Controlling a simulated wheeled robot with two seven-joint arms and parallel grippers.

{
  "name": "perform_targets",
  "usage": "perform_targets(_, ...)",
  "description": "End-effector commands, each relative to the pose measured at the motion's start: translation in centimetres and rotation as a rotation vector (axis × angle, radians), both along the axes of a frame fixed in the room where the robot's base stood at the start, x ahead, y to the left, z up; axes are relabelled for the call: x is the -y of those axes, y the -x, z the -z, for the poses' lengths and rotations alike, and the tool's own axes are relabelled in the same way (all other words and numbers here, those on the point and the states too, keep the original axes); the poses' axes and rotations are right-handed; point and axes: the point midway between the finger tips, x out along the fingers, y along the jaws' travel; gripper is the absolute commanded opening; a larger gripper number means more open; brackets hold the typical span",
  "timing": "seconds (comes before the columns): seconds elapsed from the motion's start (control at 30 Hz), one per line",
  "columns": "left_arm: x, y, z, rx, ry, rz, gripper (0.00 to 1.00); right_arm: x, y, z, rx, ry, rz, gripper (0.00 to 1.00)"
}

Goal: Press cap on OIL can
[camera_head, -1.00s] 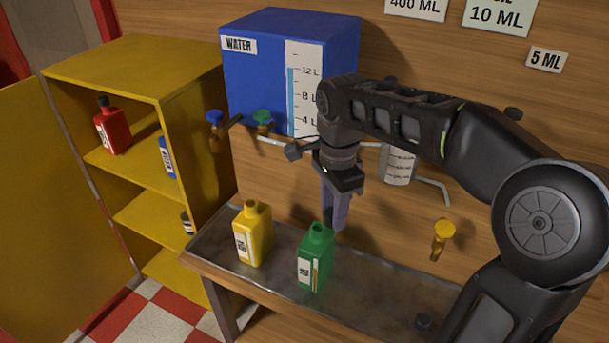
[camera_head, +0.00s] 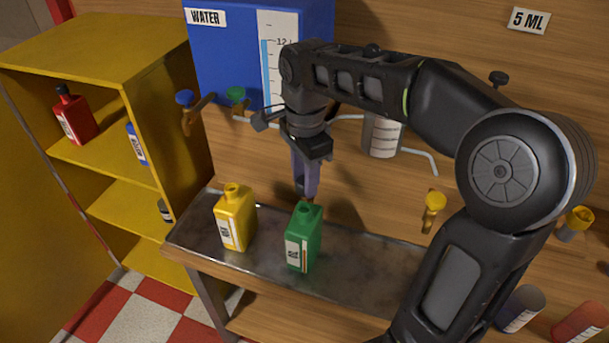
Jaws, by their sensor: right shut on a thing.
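A yellow can (camera_head: 236,218) and a green can (camera_head: 303,240) stand upright on the metal counter, both with bare open necks. Their labels are too small to read, so I cannot tell which is the OIL can. My right gripper (camera_head: 309,193) points down just above and behind the green can's neck, its purple fingers close together. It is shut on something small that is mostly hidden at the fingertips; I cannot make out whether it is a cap. I cannot tell whether it touches the neck. My left gripper is not in view.
A metal-topped counter (camera_head: 360,275) is clear right of the green can. A blue WATER tank (camera_head: 235,60) with taps hangs behind. A yellow shelf (camera_head: 100,60) at left holds a red bottle (camera_head: 75,118) and a blue one (camera_head: 137,145). Yellow taps (camera_head: 433,205) stick out right.

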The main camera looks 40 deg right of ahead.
Motion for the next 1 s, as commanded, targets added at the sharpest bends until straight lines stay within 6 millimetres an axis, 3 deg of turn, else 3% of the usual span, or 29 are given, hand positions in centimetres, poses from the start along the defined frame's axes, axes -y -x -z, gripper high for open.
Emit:
perform_targets(0.43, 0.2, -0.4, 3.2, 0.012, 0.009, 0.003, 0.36, 0.0, 0.0, 4.4, 0.000, 0.000, 0.000, 0.00)
perform_targets(1.0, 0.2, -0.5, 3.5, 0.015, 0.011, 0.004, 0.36, 0.0, 0.0, 5.1, 0.000, 0.000, 0.000, 0.00)
